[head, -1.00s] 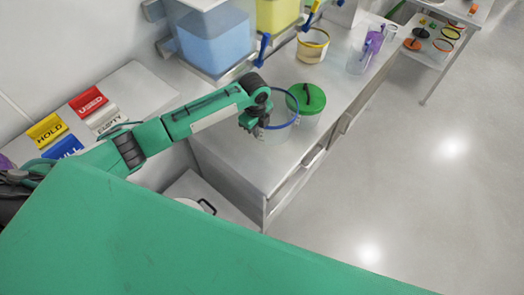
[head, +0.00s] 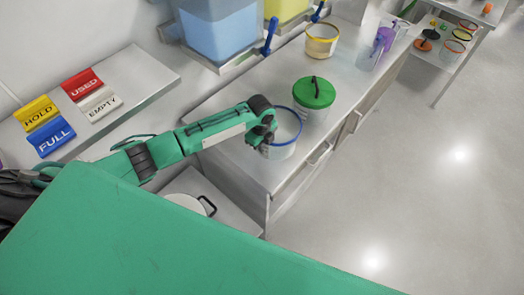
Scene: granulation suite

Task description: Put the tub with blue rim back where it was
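The tub with blue rim (head: 283,150) is a pale open tub at the near end of the steel counter (head: 235,158). My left gripper (head: 268,143) is at the left side of this tub and looks shut on its wall at the rim. The fingertips are partly hidden by the wrist. I cannot tell whether the tub's base touches the counter. A tub with a green lid (head: 314,92) stands just behind it, with a small gap between them. My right gripper is not in view.
A yellow-rimmed tub (head: 321,42) and a purple scoop (head: 383,40) in a clear container stand farther back. Blue-tapped bins (head: 220,30) line the wall side. Status signs (head: 83,83) lie on the left bench. A white round vessel (head: 190,203) sits low by the counter.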

